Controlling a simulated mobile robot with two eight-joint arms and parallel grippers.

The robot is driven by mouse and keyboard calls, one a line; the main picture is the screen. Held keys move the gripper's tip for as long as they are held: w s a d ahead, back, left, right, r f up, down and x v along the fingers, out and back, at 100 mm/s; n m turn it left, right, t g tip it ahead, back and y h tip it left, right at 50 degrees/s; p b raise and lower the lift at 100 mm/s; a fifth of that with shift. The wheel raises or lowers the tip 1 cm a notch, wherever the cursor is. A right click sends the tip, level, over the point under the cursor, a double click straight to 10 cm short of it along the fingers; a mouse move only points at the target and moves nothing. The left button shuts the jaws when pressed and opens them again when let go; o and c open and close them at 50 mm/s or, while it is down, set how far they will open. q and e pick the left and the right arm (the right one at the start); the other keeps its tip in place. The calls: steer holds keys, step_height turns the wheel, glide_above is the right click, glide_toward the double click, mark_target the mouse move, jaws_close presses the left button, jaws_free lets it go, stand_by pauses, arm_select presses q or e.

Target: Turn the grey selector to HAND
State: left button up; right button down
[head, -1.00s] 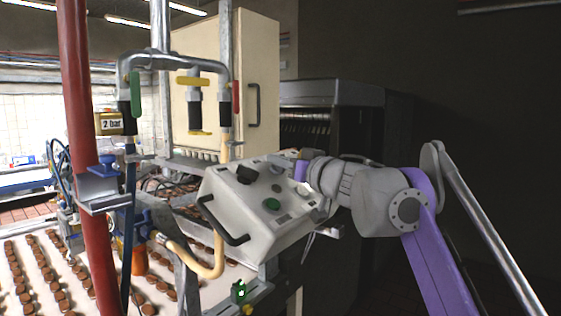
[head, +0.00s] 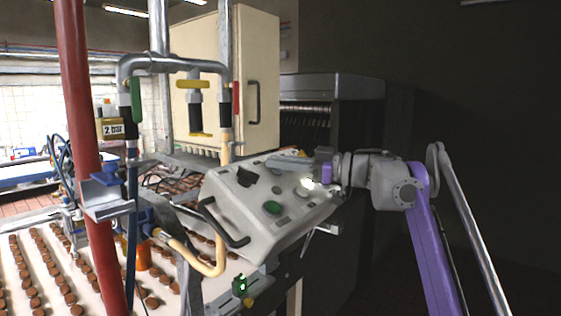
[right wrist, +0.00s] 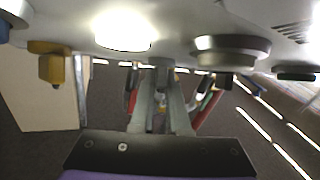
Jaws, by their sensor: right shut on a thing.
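The pale control box (head: 225,215) stands tilted at the middle of the head view. My right gripper (head: 275,162) reaches in from the right along the box's upper edge. In the right wrist view its two fingers (right wrist: 162,75) come together on a small grey knob, apparently the grey selector (right wrist: 162,62), under the panel face. Its pointer and the HAND marking cannot be read. In the head view the arm and fingers hide the selector. My left gripper is not in view.
The box face carries a black knob (head: 246,177), a green button (head: 272,207) and a lit white lamp (head: 308,184). A yellow knob (right wrist: 50,66) and round button (right wrist: 232,48) flank the fingers. A black handle (head: 222,222) and red pipe (head: 84,150) stand left.

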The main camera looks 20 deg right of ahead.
steer(key=shift+r+g, duration=0.1)
steer(key=shift+g, duration=0.2)
steer(key=c, duration=0.9)
jaws_free()
steer(key=v, duration=1)
steer(key=shift+s+d, duration=0.2)
steer(key=shift+d, duration=0.15)
